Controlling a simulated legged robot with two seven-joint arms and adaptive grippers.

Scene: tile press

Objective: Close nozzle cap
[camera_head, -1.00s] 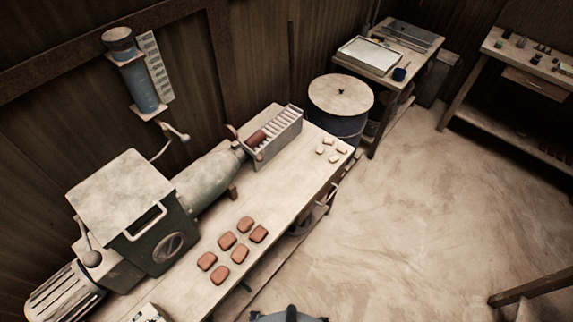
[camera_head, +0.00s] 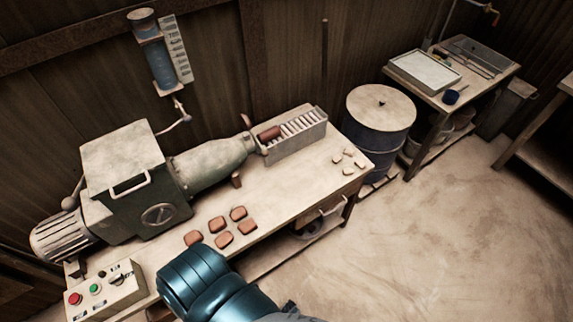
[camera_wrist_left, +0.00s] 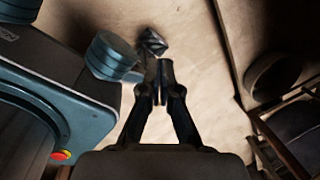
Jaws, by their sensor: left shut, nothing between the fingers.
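The press (camera_head: 135,180) stands on the workbench at the left of the head view, its tapered grey barrel (camera_head: 213,157) pointing right. A small dark reddish piece (camera_head: 246,121) stands up at the barrel's nozzle end and seems to be the nozzle cap or its handle; whether it covers the opening is too small to tell. A brown clay piece (camera_head: 269,133) lies beside the nozzle at the near end of the slotted rack. My left gripper (camera_wrist_left: 162,78) is shut and empty in the left wrist view, over bare floor and away from the press. My right gripper is out of view.
Several brown tiles (camera_head: 223,240) lie on the workbench (camera_head: 290,180), and several pale pieces (camera_head: 348,157) lie near its right end. A control box (camera_head: 105,290) sits at the front left. A lidded drum (camera_head: 380,125) stands beyond the bench. Floor at right is clear.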

